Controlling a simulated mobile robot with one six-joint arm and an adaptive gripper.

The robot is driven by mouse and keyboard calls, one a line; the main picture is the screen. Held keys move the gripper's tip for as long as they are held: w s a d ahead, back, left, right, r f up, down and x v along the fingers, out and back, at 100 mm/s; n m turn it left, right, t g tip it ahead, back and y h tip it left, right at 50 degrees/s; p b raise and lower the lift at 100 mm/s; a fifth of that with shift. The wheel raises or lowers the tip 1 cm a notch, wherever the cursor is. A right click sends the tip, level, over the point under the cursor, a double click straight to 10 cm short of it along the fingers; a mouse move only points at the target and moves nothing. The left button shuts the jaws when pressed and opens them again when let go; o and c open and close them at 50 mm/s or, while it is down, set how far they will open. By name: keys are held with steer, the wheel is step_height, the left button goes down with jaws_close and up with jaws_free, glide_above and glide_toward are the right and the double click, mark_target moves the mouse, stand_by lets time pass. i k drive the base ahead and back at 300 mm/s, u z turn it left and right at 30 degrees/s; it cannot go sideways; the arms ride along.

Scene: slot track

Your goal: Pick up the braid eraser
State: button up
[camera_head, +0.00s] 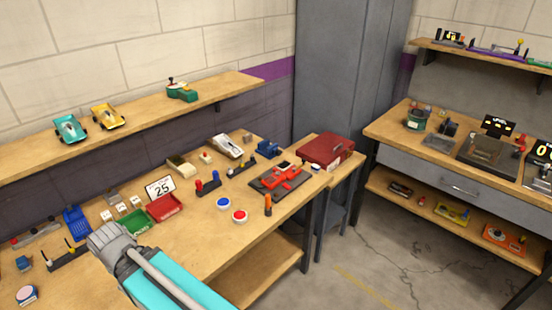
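I cannot pick out the braid eraser with certainty; several small items on the long workbench (165,235) are too small to identify. Small block-like things there include a cream block (180,166) and a small pale piece with red (205,157) near the wall. A small pink and blue piece (26,295) lies at the near left. My arm, with a grey joint and a teal link, reaches in over the bench's front edge. My gripper's fingers do not show, and my arm hides part of the bench.
A red tray (167,207), green tray (133,223), blue holder (76,222), number card (160,188) and red car on a dark stand (280,177) crowd the bench. A shelf (150,117) with cars hangs above. A red case (325,150) sits right. Floor (400,245) is open.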

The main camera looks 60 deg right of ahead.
mark_target(316, 169)
steer(key=z, duration=1.95)
